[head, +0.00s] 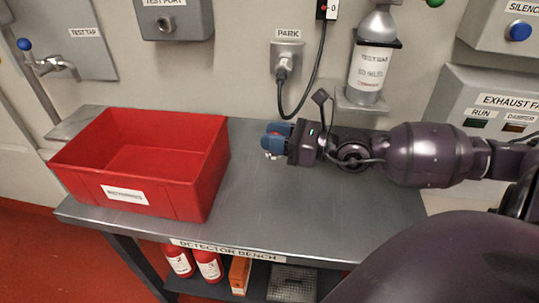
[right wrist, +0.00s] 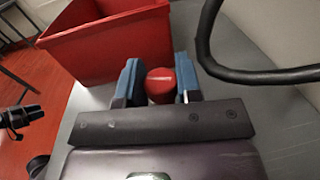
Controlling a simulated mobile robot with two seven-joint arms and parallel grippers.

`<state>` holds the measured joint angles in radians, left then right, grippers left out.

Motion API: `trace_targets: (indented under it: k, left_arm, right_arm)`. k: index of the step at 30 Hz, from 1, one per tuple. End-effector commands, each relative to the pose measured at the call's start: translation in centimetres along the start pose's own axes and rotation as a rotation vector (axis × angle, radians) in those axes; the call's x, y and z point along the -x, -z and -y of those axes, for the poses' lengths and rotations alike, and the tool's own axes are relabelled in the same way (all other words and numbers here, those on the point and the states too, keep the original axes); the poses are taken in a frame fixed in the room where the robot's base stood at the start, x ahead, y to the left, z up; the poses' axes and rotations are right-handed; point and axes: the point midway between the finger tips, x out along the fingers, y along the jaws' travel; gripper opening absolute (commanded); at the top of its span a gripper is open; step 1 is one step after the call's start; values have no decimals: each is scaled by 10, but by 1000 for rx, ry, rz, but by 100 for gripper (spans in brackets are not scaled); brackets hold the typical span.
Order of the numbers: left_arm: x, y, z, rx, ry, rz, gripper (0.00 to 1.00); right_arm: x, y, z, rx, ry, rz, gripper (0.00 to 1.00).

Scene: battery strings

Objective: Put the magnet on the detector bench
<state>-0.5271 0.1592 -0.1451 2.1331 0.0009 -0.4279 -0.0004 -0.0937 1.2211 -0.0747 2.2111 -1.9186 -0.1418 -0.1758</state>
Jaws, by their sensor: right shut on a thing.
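The detector bench (head: 290,205) is a grey metal table with its name on the front edge. My right gripper (head: 270,141) is over the middle of the bench, reaching in from the right. Its blue fingers (right wrist: 158,82) are shut on a red round-ended piece (right wrist: 160,86), which appears to be the magnet. In the head view the fingers mostly hide this piece. I cannot tell whether it touches the bench top. My left gripper is not in the head view.
A large red bin (head: 185,185) stands on the bench's left part, left of my right gripper. A black cable (head: 318,75) hangs from the PARK socket (head: 286,57) behind the gripper. A labelled cylinder (head: 370,70) hangs at the back right. The bench's front middle is clear.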

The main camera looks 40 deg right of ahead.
Motion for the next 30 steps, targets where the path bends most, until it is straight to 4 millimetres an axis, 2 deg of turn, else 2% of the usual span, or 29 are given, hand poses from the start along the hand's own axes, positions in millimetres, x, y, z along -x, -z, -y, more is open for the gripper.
trace_targets:
  k: [5,13,26,27,30]
  left_arm:
    - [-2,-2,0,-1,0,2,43]
    - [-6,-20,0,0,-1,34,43]
    - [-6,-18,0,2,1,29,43]
    - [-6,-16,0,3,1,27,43]
    - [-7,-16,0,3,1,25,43]
  right_arm:
    - [0,9,0,-1,0,0,4]
    - [0,45,0,-3,0,-4,4]
    - [0,50,0,-1,0,0,4]
    - [0,49,0,0,0,0,36]
    - [0,48,0,0,0,1,52]
